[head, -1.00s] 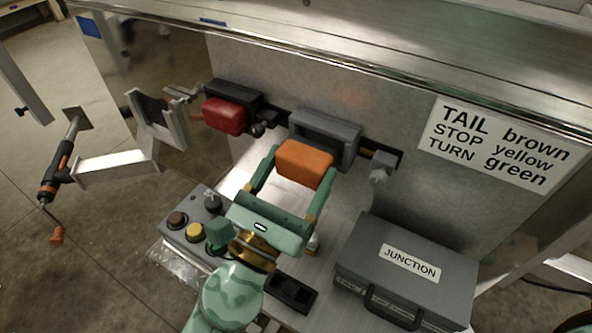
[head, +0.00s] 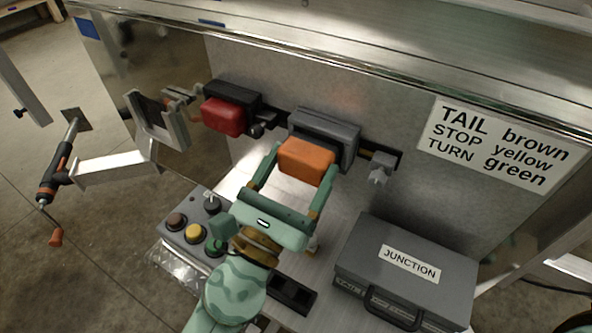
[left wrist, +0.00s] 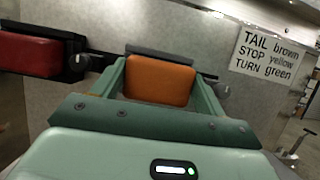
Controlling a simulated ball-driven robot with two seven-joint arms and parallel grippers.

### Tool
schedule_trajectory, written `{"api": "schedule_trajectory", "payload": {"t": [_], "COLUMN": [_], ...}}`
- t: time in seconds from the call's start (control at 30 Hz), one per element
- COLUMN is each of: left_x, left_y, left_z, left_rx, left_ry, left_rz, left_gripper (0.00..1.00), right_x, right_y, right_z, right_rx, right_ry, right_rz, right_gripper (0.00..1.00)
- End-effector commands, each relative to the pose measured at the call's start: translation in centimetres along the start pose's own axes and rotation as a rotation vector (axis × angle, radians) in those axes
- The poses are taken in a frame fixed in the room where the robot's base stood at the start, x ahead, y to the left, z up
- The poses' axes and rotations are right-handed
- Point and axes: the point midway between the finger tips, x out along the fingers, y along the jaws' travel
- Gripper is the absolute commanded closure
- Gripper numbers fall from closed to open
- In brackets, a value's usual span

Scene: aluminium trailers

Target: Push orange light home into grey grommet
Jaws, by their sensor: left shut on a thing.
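The orange light (head: 306,161) is a rounded block held between the fingers of my left gripper (head: 289,181), which is shut on it. It is at the front of the grey grommet (head: 337,126), a rectangular frame on the metal panel. I cannot tell how deep the light sits in it. In the left wrist view the orange light (left wrist: 158,80) fills the space between the fingers, and only the top edge of the grommet (left wrist: 160,52) shows behind it. A small part at the bottom right edge may be my right arm; its gripper does not show.
A red light (head: 222,117) in a black grommet is left of the grey one. A grey junction box (head: 405,270) stands at the right, below a wiring sign (head: 497,143). A button box (head: 193,228) sits at the lower left. A bracket (head: 384,166) is close right of the grommet.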

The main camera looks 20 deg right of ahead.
Motion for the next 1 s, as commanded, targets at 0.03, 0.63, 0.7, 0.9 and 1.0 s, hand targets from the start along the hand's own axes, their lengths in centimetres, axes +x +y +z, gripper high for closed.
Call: {"api": "schedule_trajectory", "payload": {"t": [0.03, 0.63, 0.7, 0.9, 1.0], "left_x": [0.1, 1.5, 1.7, 2.1, 2.4], "left_y": [0.0, 0.0, 0.0, 0.0, 0.0], "left_z": [0.0, -0.6, -0.7, -0.9, -1.0], "left_rx": [0.000, -0.001, -0.001, -0.001, 0.000], "left_ry": [-0.001, -0.001, -0.001, -0.001, -0.001], "left_rz": [0.000, 0.000, 0.000, 0.000, 0.000], "left_gripper": [0.54, 0.54, 0.54, 0.54, 0.54], "right_x": [0.1, 0.3, 0.3, 0.3, 0.4], "right_y": [0.1, 0.0, -0.1, -0.3, -0.3], "right_z": [-0.2, -0.1, 0.2, 0.9, 0.9], "right_rx": [0.000, 0.000, 0.000, 0.000, 0.000], "right_ry": [0.002, 0.000, -0.005, -0.016, -0.017], "right_rz": [0.001, 0.000, -0.002, -0.005, -0.006], "right_gripper": [0.64, 0.64, 0.64, 0.64, 0.64]}}
